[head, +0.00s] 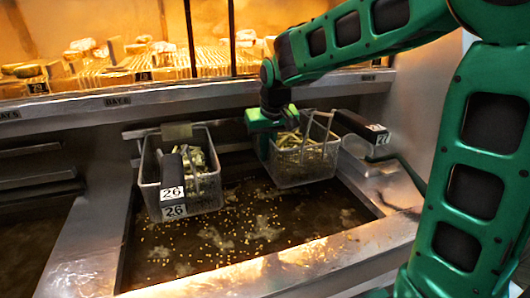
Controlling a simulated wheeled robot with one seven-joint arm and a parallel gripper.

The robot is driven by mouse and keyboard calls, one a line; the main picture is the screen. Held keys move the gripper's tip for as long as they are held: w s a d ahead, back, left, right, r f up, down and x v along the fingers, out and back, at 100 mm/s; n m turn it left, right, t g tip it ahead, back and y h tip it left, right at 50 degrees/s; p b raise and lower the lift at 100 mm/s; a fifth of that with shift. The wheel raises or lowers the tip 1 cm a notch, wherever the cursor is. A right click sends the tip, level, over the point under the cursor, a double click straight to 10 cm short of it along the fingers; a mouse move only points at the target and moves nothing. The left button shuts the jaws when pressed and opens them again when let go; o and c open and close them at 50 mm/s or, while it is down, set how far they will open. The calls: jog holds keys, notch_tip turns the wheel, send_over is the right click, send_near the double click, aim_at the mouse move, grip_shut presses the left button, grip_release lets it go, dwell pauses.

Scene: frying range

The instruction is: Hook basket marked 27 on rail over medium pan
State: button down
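The basket marked 27 (304,165) is a wire basket with pale green pieces in it, over the right back part of the oil pan (370,228). Its dark handle (358,126) points right and carries the 27 tag (383,139). My green gripper (264,150) is at the basket's back left corner, with a finger down beside its wall. Whether the fingers are closed on the basket is hidden. The rail (150,131) shows behind the left basket; behind basket 27 my arm and the basket cover that area.
A second basket marked 26 (208,203), also with green pieces, is at the left of the same pan. Brown oil with floating bits fills the pan. Another pan (30,240) lies at far left. A lit food shelf (130,75) runs along the back.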

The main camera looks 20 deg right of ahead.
jog(key=shift+f, duration=0.55)
jog(key=c, duration=1.9)
grip_release()
